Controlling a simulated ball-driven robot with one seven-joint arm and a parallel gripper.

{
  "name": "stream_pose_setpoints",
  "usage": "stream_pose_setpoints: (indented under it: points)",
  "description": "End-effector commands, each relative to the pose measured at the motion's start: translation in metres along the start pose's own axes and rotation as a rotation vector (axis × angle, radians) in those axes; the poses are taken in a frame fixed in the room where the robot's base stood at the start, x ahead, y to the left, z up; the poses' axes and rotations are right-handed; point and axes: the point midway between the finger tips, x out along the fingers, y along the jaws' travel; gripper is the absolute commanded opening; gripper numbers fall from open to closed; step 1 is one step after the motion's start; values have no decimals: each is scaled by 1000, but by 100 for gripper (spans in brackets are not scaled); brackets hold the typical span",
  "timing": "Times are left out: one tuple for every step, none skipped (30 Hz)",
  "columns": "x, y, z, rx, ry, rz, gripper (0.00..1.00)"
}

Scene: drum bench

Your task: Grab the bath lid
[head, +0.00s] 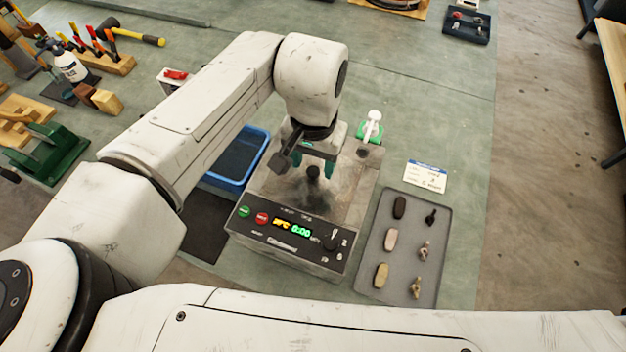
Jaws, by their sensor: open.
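The bath (288,237) is a grey metal box with a dark front panel, a green and a red button, a lit display and a dial. Its lid (340,190) is a flat, worn grey plate lying on top, with a small black knob (313,173) near the middle. My gripper (314,164) is over the lid with its jaws open, teal fingers pointing down close to the knob. Part of the knob and the back of the lid are hidden by my gripper and wrist. I cannot tell whether the fingers touch the knob.
A grey tray (375,263) with several small parts lies to the right, below a printed card (426,176). A blue bin (215,181) is left of the bath. A white-handled item on a green base (370,130) stands behind it. Tools on wooden blocks fill the far left.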

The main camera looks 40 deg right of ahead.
Motion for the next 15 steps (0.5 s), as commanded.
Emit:
stream_pose_setpoints:
  points:
    - [13, -1, 0, 1, -1, -1, 56]
    - [16, -2, 0, 1, -1, 0, 56]
    - [21, -1, 0, 1, -2, 0, 56]
    - [24, -1, 0, 1, -2, 0, 56]
    - [26, -1, 0, 1, -2, 0, 56]
    - [28, -1, 0, 0, -1, 0, 56]
    - [29, -1, 0, 0, -1, 0, 56]
    - [30, -1, 0, 0, 0, 0, 56]
    - [30, -1, 0, -1, 0, 0, 56]
    - [30, -1, 0, -1, 0, 1, 56]
    - [29, -1, 0, -1, 0, 1, 56]
    - [29, -1, 0, -1, 0, 1, 56]
    - [29, -1, 0, -1, 0, 1, 56]
    - [28, -1, 0, -1, 0, 1, 56]
    - [28, -1, 0, -1, 0, 1, 56]
